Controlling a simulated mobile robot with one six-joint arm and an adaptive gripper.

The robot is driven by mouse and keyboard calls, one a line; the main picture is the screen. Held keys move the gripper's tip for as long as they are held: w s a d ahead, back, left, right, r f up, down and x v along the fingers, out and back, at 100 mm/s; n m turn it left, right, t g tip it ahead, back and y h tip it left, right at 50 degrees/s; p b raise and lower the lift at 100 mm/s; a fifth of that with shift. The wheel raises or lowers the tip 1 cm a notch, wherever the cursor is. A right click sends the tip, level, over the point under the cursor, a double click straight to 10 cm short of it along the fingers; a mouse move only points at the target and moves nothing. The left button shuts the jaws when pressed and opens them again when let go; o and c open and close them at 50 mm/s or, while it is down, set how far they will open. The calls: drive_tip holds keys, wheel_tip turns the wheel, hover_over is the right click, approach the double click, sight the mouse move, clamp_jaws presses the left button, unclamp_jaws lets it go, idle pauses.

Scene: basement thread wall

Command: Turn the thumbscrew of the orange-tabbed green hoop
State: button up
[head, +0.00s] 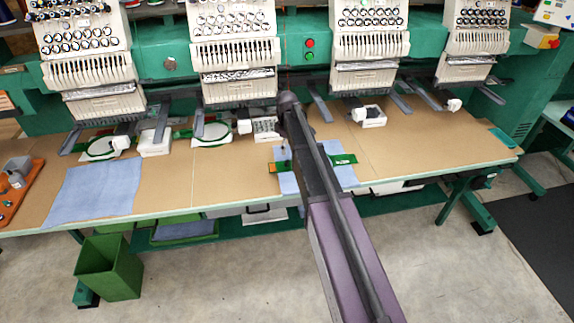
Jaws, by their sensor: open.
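A green hoop part with a small orange patch (272,168) at its left end lies on blue cloth (289,184) near the table's front edge. A green piece (343,159), seemingly of the same hoop, shows on the other side of my arm. The middle of this hoop is hidden behind my arm, and I cannot make out its thumbscrew. My arm reaches up from the bottom right over this spot. My gripper is hidden, so its jaws and its distance from the hoop do not show.
Two green hoops with white fabric, one left (101,148) and one nearer the middle (212,133), sit under the sewing heads. A blue cloth (92,191) lies on the brown table (430,145) at left. A green bin (110,268) stands on the floor. The table's right side is mostly clear.

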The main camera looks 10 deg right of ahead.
sight(287, 161)
drive_tip(key=shift+f+b, duration=3.15)
drive_tip(key=shift+f, duration=0.3)
clamp_jaws()
